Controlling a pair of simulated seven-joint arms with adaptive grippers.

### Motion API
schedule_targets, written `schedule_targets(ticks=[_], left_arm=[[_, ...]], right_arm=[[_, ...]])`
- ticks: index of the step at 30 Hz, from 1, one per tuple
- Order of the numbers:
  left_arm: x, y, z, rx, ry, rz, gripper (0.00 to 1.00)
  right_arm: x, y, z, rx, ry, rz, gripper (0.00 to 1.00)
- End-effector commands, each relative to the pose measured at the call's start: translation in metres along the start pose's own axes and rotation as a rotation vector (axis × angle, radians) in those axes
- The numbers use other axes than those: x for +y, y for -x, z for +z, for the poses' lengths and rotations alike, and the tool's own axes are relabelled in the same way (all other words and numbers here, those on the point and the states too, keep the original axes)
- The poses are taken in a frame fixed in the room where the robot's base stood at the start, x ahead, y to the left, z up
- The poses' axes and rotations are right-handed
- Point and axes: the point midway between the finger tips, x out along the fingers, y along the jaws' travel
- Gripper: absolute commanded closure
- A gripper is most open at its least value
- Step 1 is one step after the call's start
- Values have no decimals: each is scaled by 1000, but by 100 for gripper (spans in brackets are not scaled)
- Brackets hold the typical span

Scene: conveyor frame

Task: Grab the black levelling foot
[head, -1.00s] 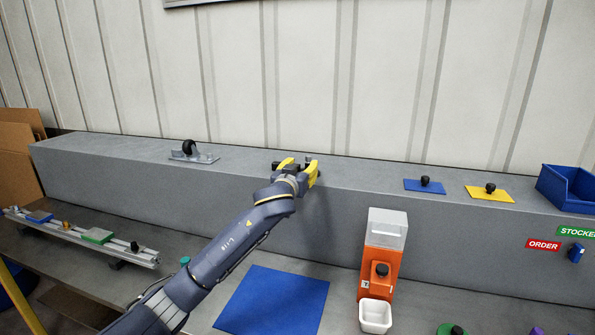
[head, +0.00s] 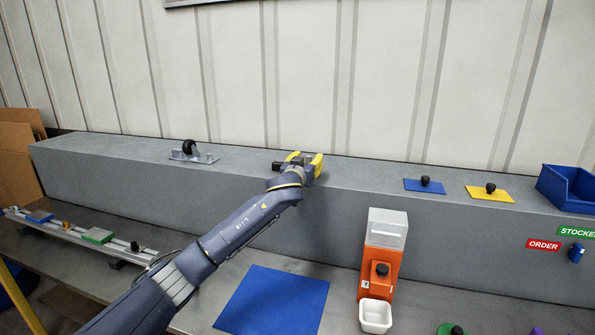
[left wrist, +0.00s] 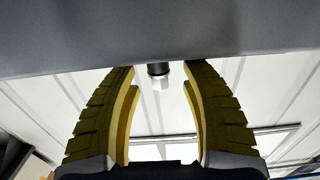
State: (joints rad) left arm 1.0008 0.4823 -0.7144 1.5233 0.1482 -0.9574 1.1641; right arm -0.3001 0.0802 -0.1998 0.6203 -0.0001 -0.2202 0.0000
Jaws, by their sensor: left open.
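My left gripper (head: 305,160) is at the front part of the grey ledge, left of its middle, with yellow fingers apart. The left wrist view shows the fingers (left wrist: 164,110) open with a gap between them. In that gap a short black piece with a pale hex-shaped tip (left wrist: 158,73) shows, apart from both fingers; it looks like the levelling foot. Its other end is hidden behind a grey band across the top of that view. In the head view a dark shape (head: 281,167) sits beside the gripper; I cannot tell whether it is the foot. My right gripper is out of view.
A caster on a grey plate (head: 193,156) stands left on the ledge (head: 110,165). An orange dispenser (head: 376,274) stands below. The ledge between caster and gripper is clear.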

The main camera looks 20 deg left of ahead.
Motion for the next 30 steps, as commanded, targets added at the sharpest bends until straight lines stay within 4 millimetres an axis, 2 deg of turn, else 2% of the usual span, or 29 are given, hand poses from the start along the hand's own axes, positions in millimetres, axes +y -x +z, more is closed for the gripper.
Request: schedule_targets(ticks=[6, 18, 30], left_arm=[[0, 0, 0, 0, 0, 0, 52], [0, 0, 0, 0, 0, 0, 99], [0, 0, 0, 0, 0, 0, 100]], right_arm=[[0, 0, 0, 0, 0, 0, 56], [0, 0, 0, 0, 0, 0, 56], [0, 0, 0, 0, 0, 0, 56]])
